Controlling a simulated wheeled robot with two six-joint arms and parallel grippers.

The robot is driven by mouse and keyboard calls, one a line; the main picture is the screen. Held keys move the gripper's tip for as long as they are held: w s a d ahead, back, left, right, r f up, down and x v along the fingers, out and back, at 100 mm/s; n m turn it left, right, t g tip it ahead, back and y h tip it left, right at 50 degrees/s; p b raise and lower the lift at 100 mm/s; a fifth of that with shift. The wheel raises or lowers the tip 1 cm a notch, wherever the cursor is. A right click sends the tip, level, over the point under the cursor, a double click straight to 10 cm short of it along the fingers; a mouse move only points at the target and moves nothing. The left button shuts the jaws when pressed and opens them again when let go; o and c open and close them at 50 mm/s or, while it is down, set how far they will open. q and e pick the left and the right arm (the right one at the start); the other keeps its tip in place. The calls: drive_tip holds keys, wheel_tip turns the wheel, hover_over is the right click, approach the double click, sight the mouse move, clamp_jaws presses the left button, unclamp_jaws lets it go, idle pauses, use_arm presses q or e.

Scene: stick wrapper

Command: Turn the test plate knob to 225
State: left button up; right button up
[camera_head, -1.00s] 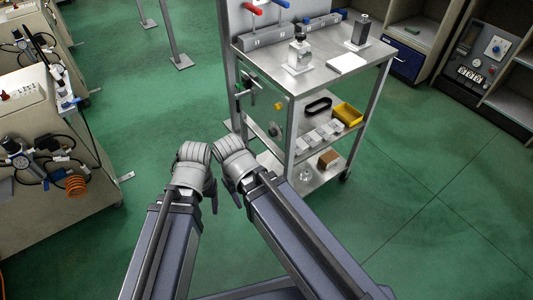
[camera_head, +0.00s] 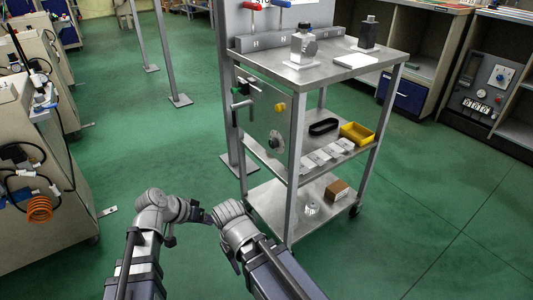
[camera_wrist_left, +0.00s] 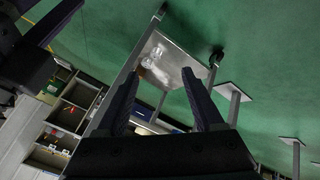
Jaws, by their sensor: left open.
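A grey upright plate (camera_head: 262,122) is fixed to the left side of the metal cart. Which one is the test plate knob, and any scale marks, are too small to tell. My left gripper (camera_head: 199,213) is below and left of the plate, apart from it. In the left wrist view its two dark fingers (camera_wrist_left: 160,85) are spread and empty. My right gripper (camera_head: 234,260) hangs beside the right forearm, mostly hidden; its jaws cannot be made out.
A dark panel with a dial (camera_head: 501,75) stands far right. Benches with hoses (camera_head: 38,170) stand left. Green floor around the cart is clear.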

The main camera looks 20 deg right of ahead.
use_arm(q)
drive_tip(key=w+d+r+m+t+h, duration=0.2)
drive_tip(key=w+d+r+m+h, duration=0.3)
drive_tip(key=d+r, duration=0.5)
drive_tip(key=t+h, duration=0.2)
drive_tip(key=h, duration=0.2)
approach(271, 144)
drive_tip(key=shift+x, duration=4.15)
drive_tip(key=shift+r, duration=0.1)
clamp_jaws()
